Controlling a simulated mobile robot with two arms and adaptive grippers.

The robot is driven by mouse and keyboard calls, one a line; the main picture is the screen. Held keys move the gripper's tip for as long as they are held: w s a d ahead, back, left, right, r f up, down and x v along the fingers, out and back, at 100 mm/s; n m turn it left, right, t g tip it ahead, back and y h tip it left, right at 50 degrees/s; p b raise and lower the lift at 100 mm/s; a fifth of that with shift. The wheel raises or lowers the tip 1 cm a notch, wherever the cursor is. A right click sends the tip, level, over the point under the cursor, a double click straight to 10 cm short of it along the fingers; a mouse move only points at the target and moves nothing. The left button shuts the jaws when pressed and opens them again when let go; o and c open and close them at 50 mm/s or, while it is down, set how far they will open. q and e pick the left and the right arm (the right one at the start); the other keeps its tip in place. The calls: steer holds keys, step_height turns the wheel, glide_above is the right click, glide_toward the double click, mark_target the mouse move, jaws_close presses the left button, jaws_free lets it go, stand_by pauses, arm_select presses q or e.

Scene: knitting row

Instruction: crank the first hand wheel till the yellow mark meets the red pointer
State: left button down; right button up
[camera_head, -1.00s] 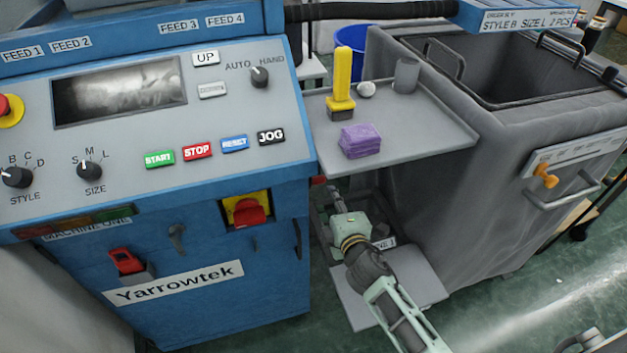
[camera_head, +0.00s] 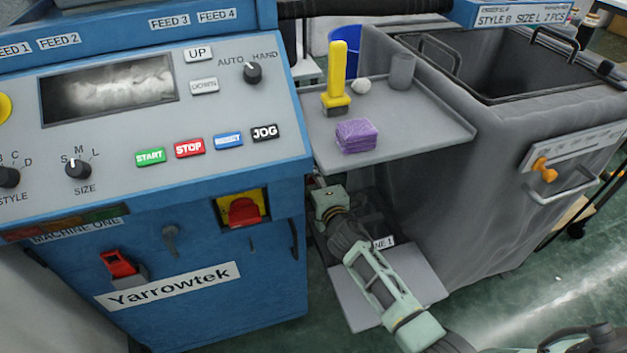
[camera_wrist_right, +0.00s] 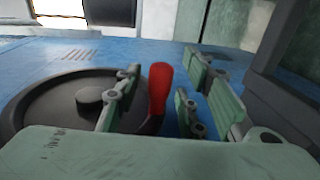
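The first hand wheel (camera_wrist_right: 50,105) is a dark disc with a hub on the blue machine side, low left in the right wrist view. Its upright red handle (camera_wrist_right: 160,84) stands at the rim. My right gripper (camera_wrist_right: 158,92) is open, with a green finger on each side of the handle; I cannot tell whether either touches it. In the head view my right gripper (camera_head: 326,196) is beside the machine's right side, fingertips hidden. The wheel is hidden there. I cannot make out the yellow mark or the red pointer. My left gripper is not in view.
A large grey bin (camera_head: 480,190) stands at the right. The blue machine (camera_head: 190,285) with its control panel fills the left.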

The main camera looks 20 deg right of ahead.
jaws_close()
steer(key=shift+f, duration=0.1)
stand_by(0.5)
stand_by(0.4)
